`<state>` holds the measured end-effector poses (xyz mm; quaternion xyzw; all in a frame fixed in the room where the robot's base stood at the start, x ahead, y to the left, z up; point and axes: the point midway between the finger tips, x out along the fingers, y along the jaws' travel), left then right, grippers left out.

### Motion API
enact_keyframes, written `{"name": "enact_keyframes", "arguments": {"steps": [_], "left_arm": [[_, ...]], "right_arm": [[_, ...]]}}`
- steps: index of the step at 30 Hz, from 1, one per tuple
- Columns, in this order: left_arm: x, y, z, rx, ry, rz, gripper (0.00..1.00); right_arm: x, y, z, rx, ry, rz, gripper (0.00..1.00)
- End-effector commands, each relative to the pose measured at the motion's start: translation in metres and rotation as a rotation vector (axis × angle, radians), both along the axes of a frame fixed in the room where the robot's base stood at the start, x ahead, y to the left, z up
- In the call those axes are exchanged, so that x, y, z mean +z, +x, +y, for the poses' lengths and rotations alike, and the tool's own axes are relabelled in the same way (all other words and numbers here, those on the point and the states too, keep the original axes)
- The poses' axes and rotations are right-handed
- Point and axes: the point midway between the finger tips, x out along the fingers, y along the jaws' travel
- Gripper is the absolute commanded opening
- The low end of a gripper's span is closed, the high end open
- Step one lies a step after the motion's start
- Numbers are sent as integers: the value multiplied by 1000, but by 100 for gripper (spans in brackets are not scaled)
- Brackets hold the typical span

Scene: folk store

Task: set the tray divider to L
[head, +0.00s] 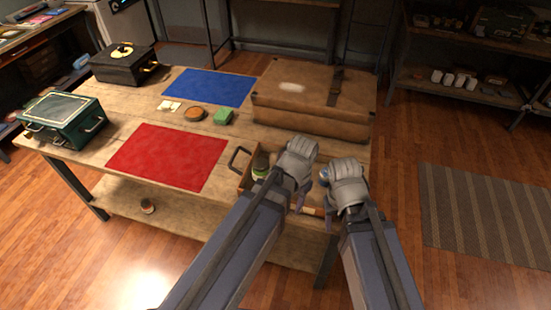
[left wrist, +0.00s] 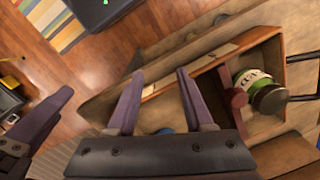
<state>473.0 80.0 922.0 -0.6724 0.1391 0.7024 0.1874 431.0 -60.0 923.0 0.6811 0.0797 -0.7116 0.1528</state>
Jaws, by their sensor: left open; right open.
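The tray is a wooden open box (head: 243,180) at the table's front right corner, with a dark handle (head: 238,159) on its left end. In the left wrist view its wall (left wrist: 270,42) runs diagonally, with pale strips along the rim. A jar with a green band (left wrist: 262,92) stands inside, beside a reddish-brown upright piece (left wrist: 233,96) that may be the divider. The jar also shows in the head view (head: 260,166). My left gripper (left wrist: 160,75) is open over the tray, fingers apart with nothing between them. My right gripper (head: 345,190) is open at the tray's right end. My arms hide much of the tray.
A large brown case (head: 310,95) stands right behind the tray. A red mat (head: 168,156) and blue mat (head: 208,87) lie to the left. A green box (head: 62,120) and black box (head: 123,62) stand at the far left. A small blue thing (head: 324,176) shows by my right gripper.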

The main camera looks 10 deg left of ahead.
Motion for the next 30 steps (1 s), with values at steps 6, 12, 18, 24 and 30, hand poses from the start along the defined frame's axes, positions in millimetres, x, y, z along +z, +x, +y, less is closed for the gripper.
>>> {"name": "enact_keyframes", "arguments": {"steps": [6, 12, 18, 24, 30], "left_arm": [[52, 81, 54, -222, -56, -1, 52], [63, 106, 83, -339, -79, -9, 52], [61, 106, 85, -355, -81, -11, 52], [51, 106, 85, -354, -81, -11, 52], [31, 106, 84, -354, -81, -11, 52]], "right_arm": [[52, 0, 0, 0, 0, 0, 50], [64, 0, 0, 1, 0, 0, 50], [62, 0, 0, 0, 0, 0, 50], [52, 0, 0, 0, 0, 0, 50], [31, 0, 0, 0, 0, 0, 50]]}}
